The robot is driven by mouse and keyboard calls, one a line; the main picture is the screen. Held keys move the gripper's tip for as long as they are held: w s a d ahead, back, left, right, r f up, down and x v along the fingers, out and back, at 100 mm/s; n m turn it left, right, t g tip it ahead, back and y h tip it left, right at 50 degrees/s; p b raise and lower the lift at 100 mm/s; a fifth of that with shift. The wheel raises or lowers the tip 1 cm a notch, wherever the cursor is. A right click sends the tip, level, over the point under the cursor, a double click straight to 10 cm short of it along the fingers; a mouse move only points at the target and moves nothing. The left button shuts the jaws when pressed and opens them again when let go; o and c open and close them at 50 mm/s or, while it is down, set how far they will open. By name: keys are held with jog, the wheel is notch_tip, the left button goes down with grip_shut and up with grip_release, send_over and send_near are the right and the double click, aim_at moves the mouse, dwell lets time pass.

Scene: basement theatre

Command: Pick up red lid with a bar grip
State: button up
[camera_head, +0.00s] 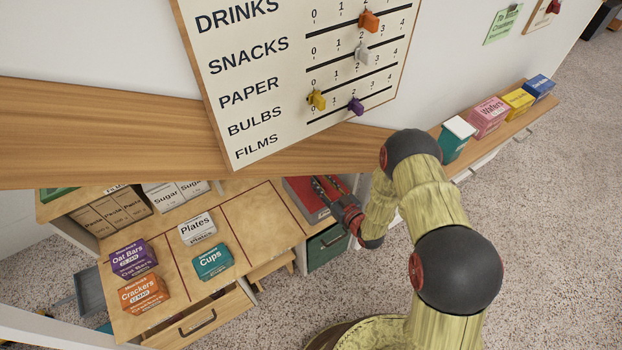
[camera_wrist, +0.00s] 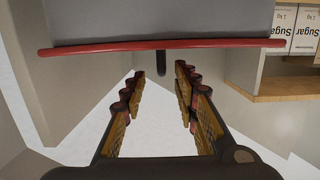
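The red lid (camera_head: 298,188) sits on a grey box at the right end of the wooden counter in the head view, partly hidden by my gripper (camera_head: 325,188). In the wrist view the lid shows as a thin red edge (camera_wrist: 100,47) across the top, with a grey surface above it. A short dark bar (camera_wrist: 162,63), apparently the grip, juts down from the red edge. My gripper (camera_wrist: 160,76) is open, its fingers spread on either side of the bar's line. I cannot tell whether the fingertips touch the bar.
Plates (camera_head: 197,229), Cups (camera_head: 212,263), Oat Bars (camera_head: 133,258) and Crackers (camera_head: 144,292) boxes stand on the counter to the left. A wooden ledge (camera_head: 90,128) and a slider board (camera_head: 300,70) are above. A green bin (camera_head: 327,246) is below.

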aim_at(301, 185)
jog(key=b+x, duration=0.3)
jog(key=x, duration=0.3)
jog(key=shift+s+f, duration=0.1)
jog(key=shift+f, duration=0.05)
jog(key=shift+c, duration=1.1)
grip_shut()
